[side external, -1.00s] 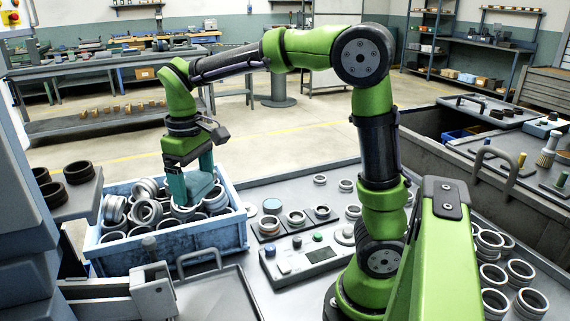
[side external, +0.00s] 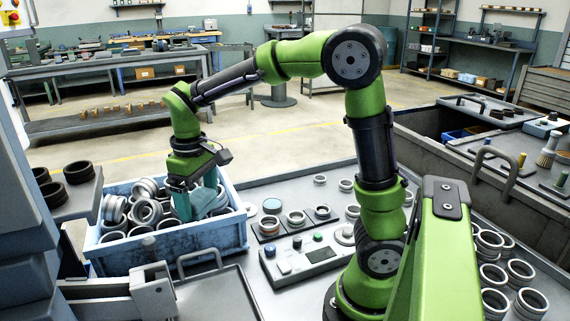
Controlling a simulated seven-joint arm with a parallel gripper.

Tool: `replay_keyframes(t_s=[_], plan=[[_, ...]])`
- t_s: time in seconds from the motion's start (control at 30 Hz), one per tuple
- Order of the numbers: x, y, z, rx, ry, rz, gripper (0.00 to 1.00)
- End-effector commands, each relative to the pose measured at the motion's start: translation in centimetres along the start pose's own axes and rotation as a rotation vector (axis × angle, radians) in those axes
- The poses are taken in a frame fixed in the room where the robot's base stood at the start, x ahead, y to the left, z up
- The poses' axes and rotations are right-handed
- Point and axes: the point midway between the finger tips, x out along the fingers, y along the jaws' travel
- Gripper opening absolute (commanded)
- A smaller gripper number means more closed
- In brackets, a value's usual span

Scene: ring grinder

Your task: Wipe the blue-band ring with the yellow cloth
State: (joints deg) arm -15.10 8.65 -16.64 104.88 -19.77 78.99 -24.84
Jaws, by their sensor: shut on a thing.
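My gripper (side external: 197,207) has its teal fingers down inside the blue bin (side external: 170,238), at the bin's right part among the metal rings (side external: 145,212). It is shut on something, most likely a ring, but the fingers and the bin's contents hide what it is. I cannot make out a blue band on any ring. A round part with a blue top (side external: 272,205) sits on the bench right of the bin. I see no yellow cloth.
A control box (side external: 300,259) and several ring holders (side external: 268,227) stand right of the bin. A metal tray (side external: 220,295) lies in front. More rings (side external: 520,270) lie at the right, and dark rings (side external: 78,172) sit on a ledge at the left.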

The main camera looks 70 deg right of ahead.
Motion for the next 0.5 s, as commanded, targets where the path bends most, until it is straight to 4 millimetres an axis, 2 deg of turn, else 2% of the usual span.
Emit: replay_keyframes(t_s=[0.27,0.5], plan=[[-4.7,0.1,-0.1,0.001,0.007,-0.001,0.60],[-4.7,5.2,0.7,0.009,0.001,0.000,0.60]])
